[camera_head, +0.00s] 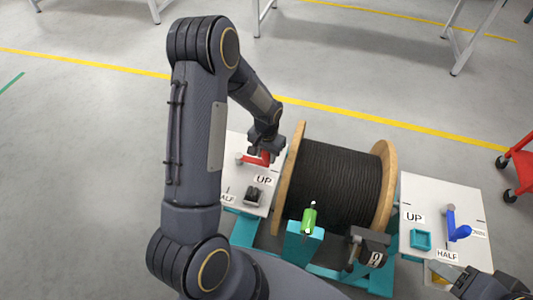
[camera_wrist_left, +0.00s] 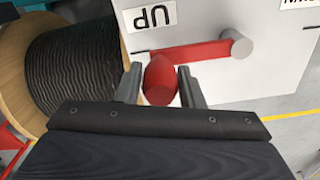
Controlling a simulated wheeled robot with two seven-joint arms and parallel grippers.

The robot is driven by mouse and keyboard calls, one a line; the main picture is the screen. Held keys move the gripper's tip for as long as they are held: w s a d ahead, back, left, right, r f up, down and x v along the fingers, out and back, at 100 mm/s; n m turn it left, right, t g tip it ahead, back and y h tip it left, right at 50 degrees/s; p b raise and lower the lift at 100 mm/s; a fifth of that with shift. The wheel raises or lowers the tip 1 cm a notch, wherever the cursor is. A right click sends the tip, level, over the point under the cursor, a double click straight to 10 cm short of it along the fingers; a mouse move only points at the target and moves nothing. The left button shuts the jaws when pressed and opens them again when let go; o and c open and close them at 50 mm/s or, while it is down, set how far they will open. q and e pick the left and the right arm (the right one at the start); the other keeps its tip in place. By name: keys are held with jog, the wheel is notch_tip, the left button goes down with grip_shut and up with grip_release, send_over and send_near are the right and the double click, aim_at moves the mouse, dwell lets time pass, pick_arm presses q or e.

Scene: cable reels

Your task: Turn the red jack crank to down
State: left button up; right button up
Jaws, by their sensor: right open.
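The red jack crank (camera_head: 254,161) is on the white panel left of the cable reel. In the left wrist view its red arm (camera_wrist_left: 195,51) runs from a grey pivot (camera_wrist_left: 236,43) to a red knob (camera_wrist_left: 160,80) on the side of the UP label (camera_wrist_left: 149,17). My left gripper (camera_head: 268,148) is at the knob. My right gripper (camera_head: 490,284) is partly in view at the bottom right, away from the crank, and open.
The black cable reel (camera_head: 335,190) with wooden flanges stands right of the crank on a teal stand. A second white panel (camera_head: 420,190) with a blue crank (camera_head: 459,233) is further right. A green handle (camera_head: 309,218) stands in front of the reel.

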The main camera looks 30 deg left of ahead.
pick_arm(q)
grip_shut()
jog(key=shift+s, duration=0.1)
